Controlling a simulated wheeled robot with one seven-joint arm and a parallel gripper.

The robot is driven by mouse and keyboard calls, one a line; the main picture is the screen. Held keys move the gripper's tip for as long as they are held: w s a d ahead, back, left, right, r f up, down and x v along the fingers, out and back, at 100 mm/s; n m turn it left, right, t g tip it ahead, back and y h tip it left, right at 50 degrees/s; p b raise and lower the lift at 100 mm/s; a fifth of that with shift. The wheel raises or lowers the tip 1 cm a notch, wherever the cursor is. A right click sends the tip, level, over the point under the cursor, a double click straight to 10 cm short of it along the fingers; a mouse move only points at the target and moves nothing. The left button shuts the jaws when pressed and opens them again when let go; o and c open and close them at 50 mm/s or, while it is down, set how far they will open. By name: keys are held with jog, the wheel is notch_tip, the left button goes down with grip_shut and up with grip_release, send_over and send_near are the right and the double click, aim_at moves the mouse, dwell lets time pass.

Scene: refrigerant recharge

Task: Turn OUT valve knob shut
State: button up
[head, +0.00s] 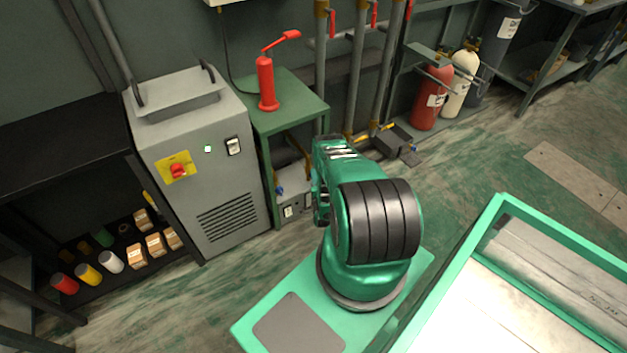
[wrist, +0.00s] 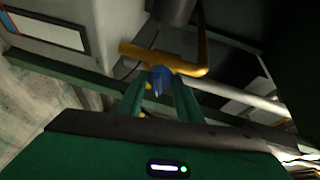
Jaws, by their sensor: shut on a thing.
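In the wrist view, a blue valve knob (wrist: 158,79) sits under a yellow-orange pipe fitting (wrist: 150,55). My gripper (wrist: 160,88) has its two green fingers on either side of the knob and is shut on it. No OUT label can be read on the knob. In the head view, a grey unit (head: 290,208) with a small blue knob (head: 279,190) stands low under the green table. My arm hides the gripper and the right part of that unit there.
The green table (head: 291,97) carries a red hand pump (head: 266,82). A grey cabinet (head: 190,140) with a red switch stands to its left. Vertical pipes (head: 357,65) rise behind, and gas cylinders (head: 432,98) stand at the back right. Open floor (head: 470,165) lies to the right.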

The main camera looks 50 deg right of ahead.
jog(key=shift+a+f, duration=0.1)
jog(key=shift+f, duration=0.05)
jog(key=o, duration=1)
jog(key=v, duration=1)
jog(key=shift+s+a, duration=0.2)
jog(key=shift+s, duration=0.15)
